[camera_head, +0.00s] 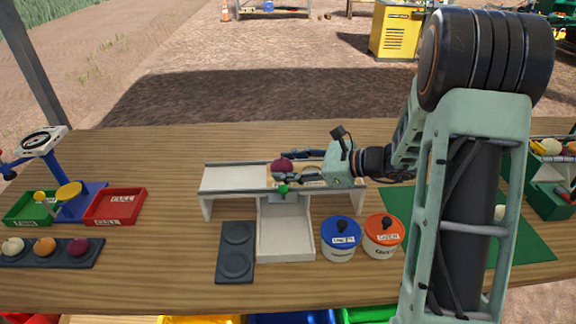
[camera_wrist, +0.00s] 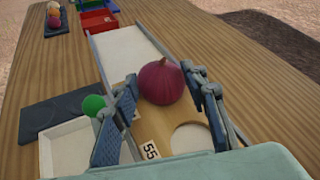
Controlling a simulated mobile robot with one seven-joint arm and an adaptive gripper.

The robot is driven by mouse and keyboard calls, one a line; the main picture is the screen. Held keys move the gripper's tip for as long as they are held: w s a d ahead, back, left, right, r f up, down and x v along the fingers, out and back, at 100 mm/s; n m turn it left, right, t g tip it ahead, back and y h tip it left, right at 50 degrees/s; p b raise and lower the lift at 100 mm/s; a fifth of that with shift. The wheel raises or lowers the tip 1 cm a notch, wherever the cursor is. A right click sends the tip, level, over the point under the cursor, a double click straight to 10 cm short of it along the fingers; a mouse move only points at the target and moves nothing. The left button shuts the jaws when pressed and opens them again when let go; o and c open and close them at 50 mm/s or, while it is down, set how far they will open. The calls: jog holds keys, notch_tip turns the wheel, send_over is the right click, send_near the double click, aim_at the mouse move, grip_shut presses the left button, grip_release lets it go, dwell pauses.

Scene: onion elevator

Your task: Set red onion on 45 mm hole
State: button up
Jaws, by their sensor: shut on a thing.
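The red onion (camera_head: 283,164) is dark purple and round, with its tip pointing up and right in the wrist view (camera_wrist: 162,82). My gripper (camera_head: 284,176) is shut on it, with one finger on each side in the wrist view (camera_wrist: 162,100). The onion is over the tan sizing board (camera_wrist: 157,130); whether it touches the board is unclear. A hole (camera_wrist: 193,138) with a label reading 55 shows nearer the wrist camera. The 45 mm hole is not visible; the onion and fingers cover part of the board.
A white chute (camera_head: 236,178) extends left from the board, with a white tray (camera_head: 286,232) in front. A dark two-recess plate (camera_head: 235,252), blue-lidded tub (camera_head: 341,235) and orange-lidded tub (camera_head: 383,234) stand in front. Red bin (camera_head: 115,207) is left.

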jog(key=shift+s+f, duration=0.15)
jog(key=shift+f, duration=0.25)
jog(key=o, duration=1.3)
jog(key=shift+d, duration=0.1)
